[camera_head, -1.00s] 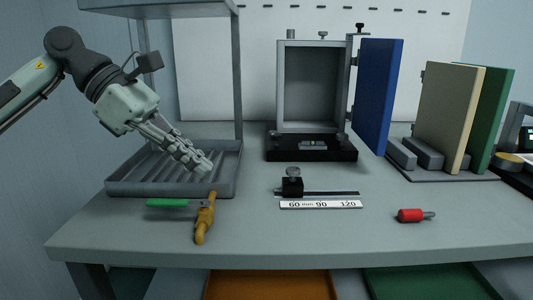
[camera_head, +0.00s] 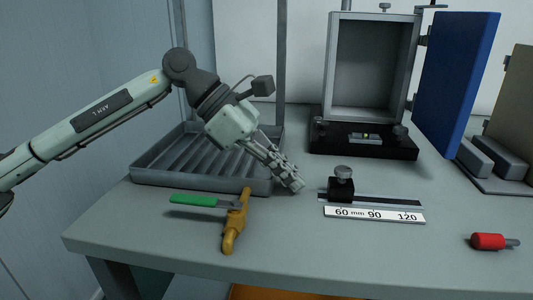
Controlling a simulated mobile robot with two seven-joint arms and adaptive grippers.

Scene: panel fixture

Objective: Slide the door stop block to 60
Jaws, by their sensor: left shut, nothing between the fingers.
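The door stop block (camera_head: 341,189) is a small black block with a grey knob on top. It sits at the left end of a dark rail, just behind the 60 mark of a white scale (camera_head: 374,215) that reads 60 mm, 90, 120. My left gripper (camera_head: 298,187) is shut and empty. It points down to the right, left of the block and apart from it, near the table top. My right gripper is not in view.
A ribbed grey tray (camera_head: 205,184) lies beneath and behind my left arm. A green-handled yellow tool (camera_head: 233,222) lies in front of it. An open cabinet frame (camera_head: 370,70) with a blue door (camera_head: 457,85) stands behind. A red-handled tool (camera_head: 488,241) lies at right.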

